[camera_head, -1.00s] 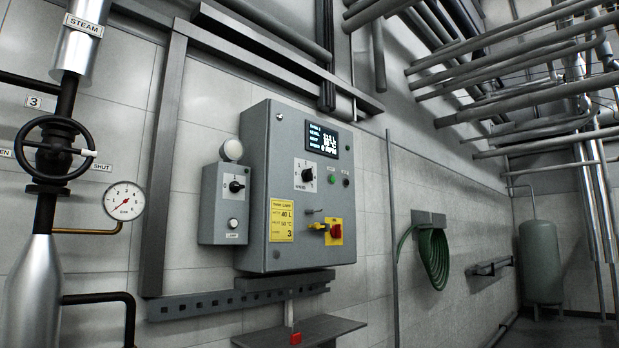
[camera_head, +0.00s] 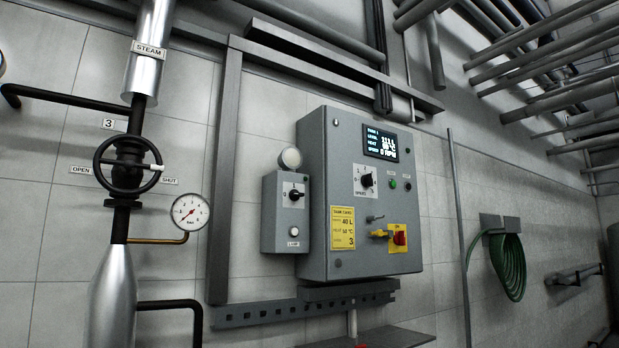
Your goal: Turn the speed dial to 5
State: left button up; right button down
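The speed dial (camera_head: 367,180) is a black knob on a white scale plate, on the front of a grey control cabinet (camera_head: 316,250) on the wall. Its pointer setting is too small to read. Above it, a dark display (camera_head: 380,145) shows several lines, the lowest seemingly 0 RPM. A yellow card (camera_head: 342,228) below the dial carries the figures 40 L, 50 °C and, on its last line, 3. Neither of my grippers is in view.
A smaller grey box (camera_head: 285,215) with its own black knob (camera_head: 295,195) adjoins the cabinet's left side. A yellow-red switch (camera_head: 399,237) sits below the dial. A steam pipe with a black handwheel (camera_head: 128,165) stands left; a green hose (camera_head: 510,265) hangs right.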

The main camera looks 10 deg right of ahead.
aim_at(366, 181)
jog(key=i+l+u, duration=0.3)
jog(key=l, duration=0.15)
jog(key=l+u, duration=0.3)
jog(key=l, duration=0.15)
jog(key=i+l+u, duration=0.25)
jog(key=l, duration=0.25)
jog(key=l+u, duration=0.3)
jog(key=l, duration=0.2)
jog(key=l+u, duration=0.25)
jog(key=l, duration=1.95)
jog(key=k, duration=0.1)
